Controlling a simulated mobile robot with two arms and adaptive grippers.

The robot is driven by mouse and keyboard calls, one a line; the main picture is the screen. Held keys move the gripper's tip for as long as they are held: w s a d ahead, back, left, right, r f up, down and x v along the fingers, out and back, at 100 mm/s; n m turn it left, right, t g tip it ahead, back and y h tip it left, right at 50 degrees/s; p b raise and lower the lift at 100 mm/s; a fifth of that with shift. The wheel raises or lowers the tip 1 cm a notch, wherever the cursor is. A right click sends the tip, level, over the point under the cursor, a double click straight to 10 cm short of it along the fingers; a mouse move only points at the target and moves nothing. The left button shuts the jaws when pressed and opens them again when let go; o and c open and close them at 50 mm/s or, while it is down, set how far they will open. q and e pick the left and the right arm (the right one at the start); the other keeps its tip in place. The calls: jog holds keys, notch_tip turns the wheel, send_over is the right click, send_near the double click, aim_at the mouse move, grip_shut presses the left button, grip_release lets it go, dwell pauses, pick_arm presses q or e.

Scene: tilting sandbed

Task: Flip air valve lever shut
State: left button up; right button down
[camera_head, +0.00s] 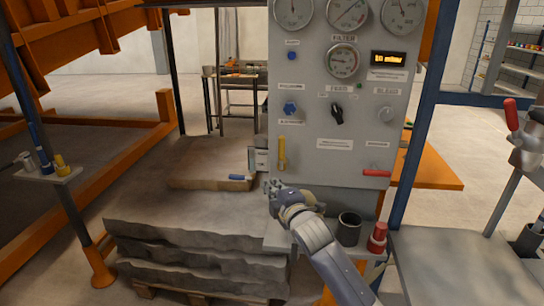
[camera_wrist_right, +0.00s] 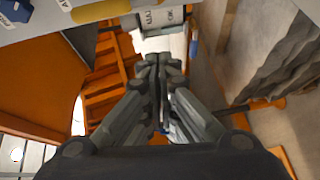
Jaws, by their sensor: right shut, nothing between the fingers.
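A grey control panel (camera_head: 340,115) carries two levers. A yellow lever (camera_head: 282,153) stands upright at its lower left. A red lever (camera_head: 376,173) lies level at its lower right. The labels are too small for me to read which one is the air valve. My right gripper (camera_head: 273,189) is shut and empty, just below the yellow lever and apart from it. In the right wrist view its fingertips (camera_wrist_right: 160,62) are together, with the yellow lever (camera_wrist_right: 100,11) beyond them at the upper left. My left gripper is not in view.
A dark cup (camera_head: 349,229) and a red-capped bottle (camera_head: 377,239) stand on the ledge under the panel, close to my right forearm. A blue post (camera_head: 424,105) rises at the panel's right. Stacked grey slabs (camera_head: 190,235) lie at the left.

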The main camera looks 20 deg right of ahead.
aim_at(281, 154)
jog(key=shift+n+t, duration=0.5)
jog(key=shift+n, duration=0.1)
jog(key=r, duration=0.6)
jog(key=shift+s+a, duration=0.1)
jog(key=shift+s, duration=0.15)
jog(key=w+d+p, duration=0.4)
jog(key=w, duration=0.4)
jog(key=shift+w, duration=0.3)
jog(key=shift+a+f, duration=0.1)
jog(key=shift+s+d+m+b, duration=0.1)
jog(key=shift+d+m+b, duration=0.2)
jog(key=shift+b, duration=0.1)
